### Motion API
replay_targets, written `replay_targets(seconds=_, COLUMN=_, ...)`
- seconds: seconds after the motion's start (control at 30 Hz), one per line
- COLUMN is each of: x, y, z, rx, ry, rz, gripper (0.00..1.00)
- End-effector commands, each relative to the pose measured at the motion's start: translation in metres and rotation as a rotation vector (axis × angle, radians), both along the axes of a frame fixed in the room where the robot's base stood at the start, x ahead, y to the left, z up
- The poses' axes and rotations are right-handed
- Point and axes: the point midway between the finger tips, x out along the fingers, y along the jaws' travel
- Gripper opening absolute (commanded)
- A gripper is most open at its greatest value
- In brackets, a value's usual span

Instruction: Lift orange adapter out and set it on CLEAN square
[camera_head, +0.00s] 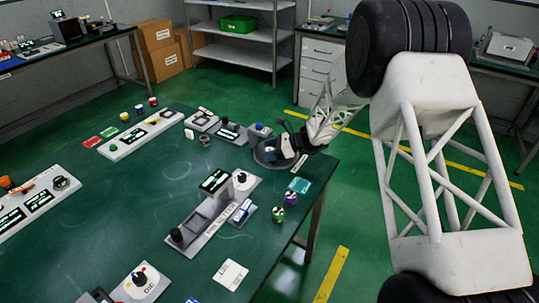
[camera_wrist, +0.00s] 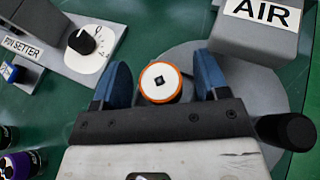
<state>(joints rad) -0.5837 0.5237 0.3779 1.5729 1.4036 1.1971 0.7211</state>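The orange adapter (camera_wrist: 160,83) shows in the wrist view as a round piece with an orange rim, a white top and a dark square centre. It lies between the two blue fingers of my gripper (camera_wrist: 161,84), with a narrow gap visible on each side. My gripper is open around it. In the head view my gripper (camera_head: 287,146) is over a round grey base (camera_head: 262,158) at the table's far right edge, and the adapter cannot be made out there.
A grey block labelled AIR (camera_wrist: 258,42) stands close beyond my right finger. The PIN SETTER unit (camera_head: 208,215) stands left of the teal square. Purple-topped (camera_head: 291,198) and green (camera_head: 278,213) small pieces stand near the table edge. A white card (camera_head: 230,274) lies in front.

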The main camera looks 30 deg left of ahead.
Motion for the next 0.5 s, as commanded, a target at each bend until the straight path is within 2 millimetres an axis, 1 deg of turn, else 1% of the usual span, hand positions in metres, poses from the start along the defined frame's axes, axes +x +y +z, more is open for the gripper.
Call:
replay_targets(seconds=0.03, x=0.0000, y=0.0000, z=0.0000, rx=0.000, ry=0.000, rz=0.000, gripper=0.60)
replay_targets(seconds=0.33, x=0.0000, y=-0.0001, z=0.0000, rx=0.000, ry=0.000, rz=0.000, gripper=0.14)
replay_targets(seconds=0.5, x=0.0001, y=0.0000, z=0.0004, rx=0.000, ry=0.000, rz=0.000, gripper=0.14)
